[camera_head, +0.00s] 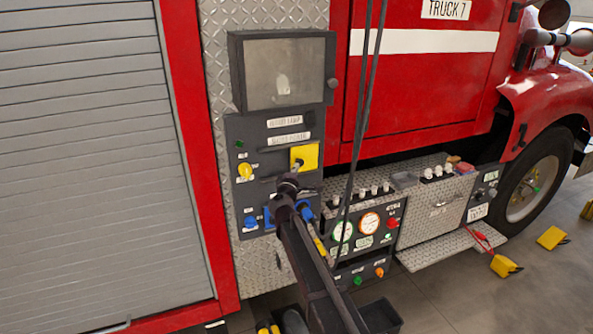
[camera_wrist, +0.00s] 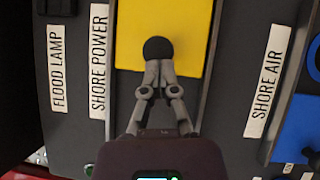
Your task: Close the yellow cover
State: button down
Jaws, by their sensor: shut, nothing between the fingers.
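The yellow cover (camera_head: 311,152) is a flat yellow plate on the dark control panel of the red truck, just below the "SHORE POWER" label. In the wrist view the yellow cover (camera_wrist: 190,28) lies between two parallel rails, with dark panel between them below its edge. A round black knob (camera_wrist: 158,49) sits on the cover near that edge. My gripper (camera_wrist: 158,66) is shut and empty, its tips at the knob's lower side in the picture; I cannot tell if they touch it. In the head view my gripper (camera_head: 297,166) partly hides the cover.
A yellow knob (camera_head: 245,171) is left of the cover. Blue fittings (camera_wrist: 298,130) sit beside the "SHORE AIR" label. Hanging dark cables (camera_head: 362,100) and a gauge panel (camera_head: 370,222) are to the right.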

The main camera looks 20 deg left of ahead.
jog(key=shift+s+a, duration=0.1)
jog(key=shift+a, duration=0.1)
jog(key=shift+s+a+f, duration=0.2)
jog(key=shift+s+a, duration=0.2)
jog(key=shift+s, duration=0.35)
jog(key=a+b+v, duration=0.1)
jog(key=v, duration=1)
jog(key=shift+s+b, duration=0.3)
jog(key=shift+s, duration=0.1)
jog(key=shift+a, duration=0.1)
